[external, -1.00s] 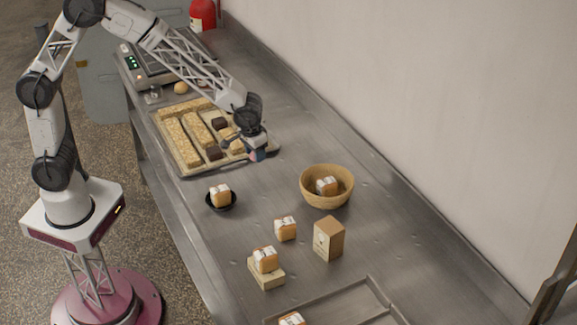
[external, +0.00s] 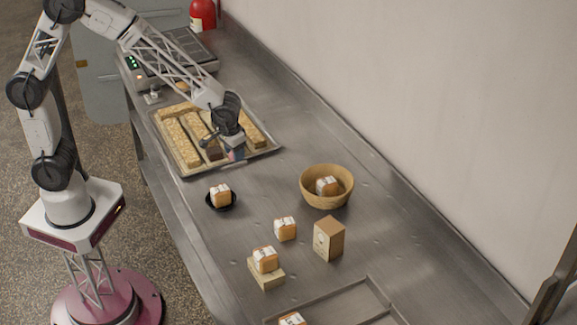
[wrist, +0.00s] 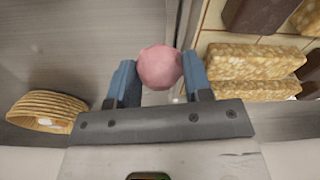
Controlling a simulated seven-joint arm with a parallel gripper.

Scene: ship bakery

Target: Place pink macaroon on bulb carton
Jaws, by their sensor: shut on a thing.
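The pink macaroon (wrist: 158,67) is a round pink piece between the two blue fingertips of my gripper (wrist: 160,82) in the wrist view. My gripper is shut on it. In the external view my gripper (external: 235,155) is over the front right part of the baking tray, and only a small bit of pink shows there. An upright brown carton (external: 329,239) with a small printed mark stands on the steel counter, to the right of and nearer than the gripper; I take it as the bulb carton. Its top is bare.
The tray (external: 191,171) holds several long bars and dark pieces. A wicker basket (external: 342,199) and a black bowl (external: 208,204) each hold a wrapped loaf. Another loaf (external: 285,229) stands left of the carton, and one sits on a low pale box (external: 267,282). The wall runs along the right.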

